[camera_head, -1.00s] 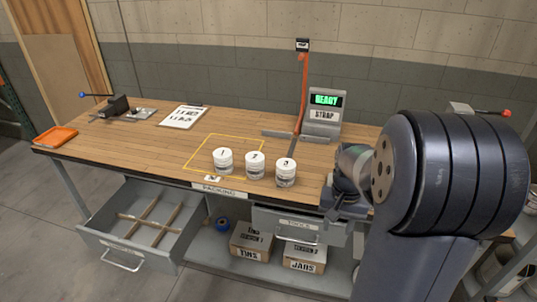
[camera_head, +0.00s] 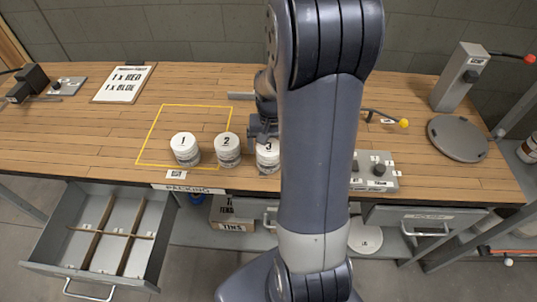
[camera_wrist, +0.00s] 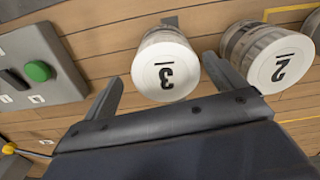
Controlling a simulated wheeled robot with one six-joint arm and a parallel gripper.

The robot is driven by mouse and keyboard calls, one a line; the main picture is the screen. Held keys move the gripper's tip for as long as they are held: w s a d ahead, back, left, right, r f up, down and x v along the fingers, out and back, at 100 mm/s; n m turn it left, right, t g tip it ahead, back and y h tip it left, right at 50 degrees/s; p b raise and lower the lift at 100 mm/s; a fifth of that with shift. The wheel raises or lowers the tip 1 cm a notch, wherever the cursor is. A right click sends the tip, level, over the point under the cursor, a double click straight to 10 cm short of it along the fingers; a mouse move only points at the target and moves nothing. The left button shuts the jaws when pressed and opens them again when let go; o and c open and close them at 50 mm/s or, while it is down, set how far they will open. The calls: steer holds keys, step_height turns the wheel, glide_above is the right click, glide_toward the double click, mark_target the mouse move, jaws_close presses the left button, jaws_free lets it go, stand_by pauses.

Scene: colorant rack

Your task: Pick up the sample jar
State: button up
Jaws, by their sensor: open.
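Three white-lidded jars stand upright in a row on the wooden bench, marked 1 (camera_head: 185,149), 2 (camera_head: 227,150) and 3 (camera_head: 267,157). No label here tells me which one is the sample jar. My gripper (camera_head: 262,130) is at jar 3, partly hidden behind my arm. In the wrist view my gripper (camera_wrist: 165,72) is open and empty. Jar 3 (camera_wrist: 166,70) lies ahead between the finger lines. The right finger points into the gap between jar 3 and jar 2 (camera_wrist: 268,58). I cannot tell whether either finger touches a jar.
A grey button box (camera_head: 374,171) sits right of jar 3. A round grey plate (camera_head: 457,138) is farther right. An open divided drawer (camera_head: 105,235) juts out at lower left.

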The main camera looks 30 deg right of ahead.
steer(key=f, duration=0.2)
steer(key=f+p, duration=0.1)
steer(key=f, duration=0.1)
steer(key=shift+w+a, duration=0.1)
steer(key=shift+a, duration=0.25)
steer(key=shift+f, duration=0.55)
steer(key=c, duration=1.2)
